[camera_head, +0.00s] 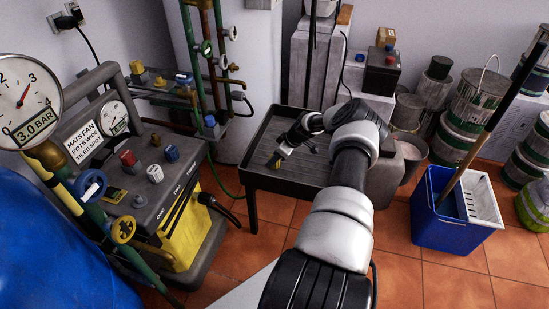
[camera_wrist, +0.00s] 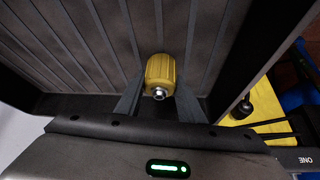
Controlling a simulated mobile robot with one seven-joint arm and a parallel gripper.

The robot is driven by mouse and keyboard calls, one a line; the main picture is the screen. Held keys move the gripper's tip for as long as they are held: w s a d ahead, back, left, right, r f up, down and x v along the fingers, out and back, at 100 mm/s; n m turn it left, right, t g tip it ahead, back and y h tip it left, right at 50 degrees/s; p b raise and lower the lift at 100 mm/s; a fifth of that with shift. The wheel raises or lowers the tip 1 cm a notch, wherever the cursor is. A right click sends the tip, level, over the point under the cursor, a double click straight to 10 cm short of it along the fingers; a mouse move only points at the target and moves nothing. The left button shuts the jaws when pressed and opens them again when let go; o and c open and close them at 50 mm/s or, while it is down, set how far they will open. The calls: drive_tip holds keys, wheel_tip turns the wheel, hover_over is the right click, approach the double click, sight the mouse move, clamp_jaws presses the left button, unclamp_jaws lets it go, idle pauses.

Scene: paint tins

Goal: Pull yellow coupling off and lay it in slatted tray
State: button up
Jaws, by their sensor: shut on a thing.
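The yellow coupling (camera_wrist: 161,72) is a short ribbed cylinder with a silver nozzle end, seen between my two fingers in the wrist view. My gripper (camera_wrist: 160,95) is shut on it. In the head view my gripper (camera_head: 281,155) is over the left part of the dark slatted tray (camera_head: 262,178), and the coupling shows small and yellow (camera_head: 274,162) at its tip. The tray's slats (camera_wrist: 98,35) lie behind the coupling in the wrist view. I cannot tell whether the coupling touches the slats.
A grey machine with a yellow front (camera_head: 192,232), coloured knobs and gauges stands to the left. Green pipes (camera_head: 203,70) rise behind it. A blue mop bucket (camera_head: 440,222) and stacked paint tins (camera_head: 470,105) are on the right. My arm crosses the tray's right part.

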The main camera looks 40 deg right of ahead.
drive_tip(key=shift+f, duration=0.25)
drive_tip(key=o, duration=1.3)
drive_tip(key=shift+c, duration=0.2)
drive_tip(key=p+v, duration=0.4)
drive_tip(key=v, duration=1.3)
drive_tip(key=shift+r, duration=0.15)
